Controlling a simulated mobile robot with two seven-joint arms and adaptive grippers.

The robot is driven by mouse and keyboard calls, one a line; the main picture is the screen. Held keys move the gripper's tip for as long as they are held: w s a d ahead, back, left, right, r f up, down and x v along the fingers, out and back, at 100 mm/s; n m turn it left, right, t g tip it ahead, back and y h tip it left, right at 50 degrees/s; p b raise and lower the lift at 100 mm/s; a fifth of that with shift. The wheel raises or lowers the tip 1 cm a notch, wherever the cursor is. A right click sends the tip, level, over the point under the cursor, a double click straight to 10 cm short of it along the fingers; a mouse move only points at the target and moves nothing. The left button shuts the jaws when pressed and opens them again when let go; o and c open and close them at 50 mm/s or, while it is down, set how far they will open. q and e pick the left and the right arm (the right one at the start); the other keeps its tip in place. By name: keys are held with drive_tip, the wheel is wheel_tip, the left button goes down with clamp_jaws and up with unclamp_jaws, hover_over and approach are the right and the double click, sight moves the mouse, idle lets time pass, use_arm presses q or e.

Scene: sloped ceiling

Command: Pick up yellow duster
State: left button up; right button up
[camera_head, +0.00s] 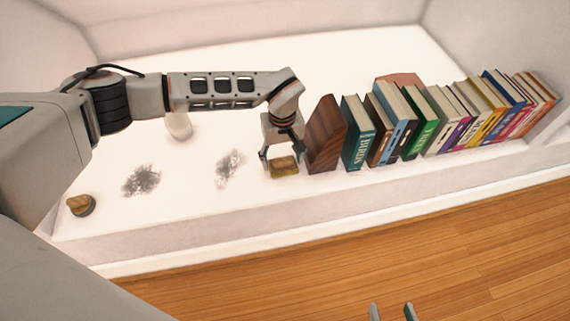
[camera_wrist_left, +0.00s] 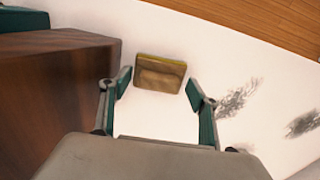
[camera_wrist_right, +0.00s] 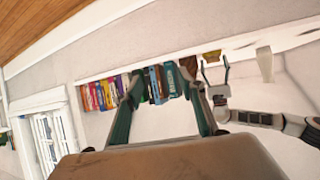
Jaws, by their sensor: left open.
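The yellow duster (camera_head: 284,167) is a small yellow block with a brownish face, lying on the white ledge beside the wooden bookend. It also shows in the left wrist view (camera_wrist_left: 160,73), just beyond the fingertips. My left gripper (camera_head: 281,156) is open above and around the duster in the head view, with nothing held. In the left wrist view its two fingers (camera_wrist_left: 158,85) stand apart, with the duster between and ahead of them. My right gripper (camera_wrist_right: 165,85) is open and empty; its fingertips show at the bottom of the head view, far from the duster.
A wooden bookend (camera_head: 326,136) and a row of books (camera_head: 440,118) stand just right of the duster. Dark smudges (camera_head: 141,180) mark the white ledge (camera_head: 190,205) to the left. A brown-topped round object (camera_head: 81,205) and a white object (camera_head: 179,126) also stand there.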

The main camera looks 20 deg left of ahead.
use_arm(q)
drive_tip(key=shift+f, duration=0.4)
drive_tip(key=shift+r, duration=0.15)
drive_tip(key=c, duration=1)
drive_tip(key=shift+c, duration=1.1)
use_arm(e)
drive_tip(key=shift+w+a+r, duration=0.15)
drive_tip(key=shift+w+r, duration=0.15)
drive_tip(key=shift+r, duration=0.1)
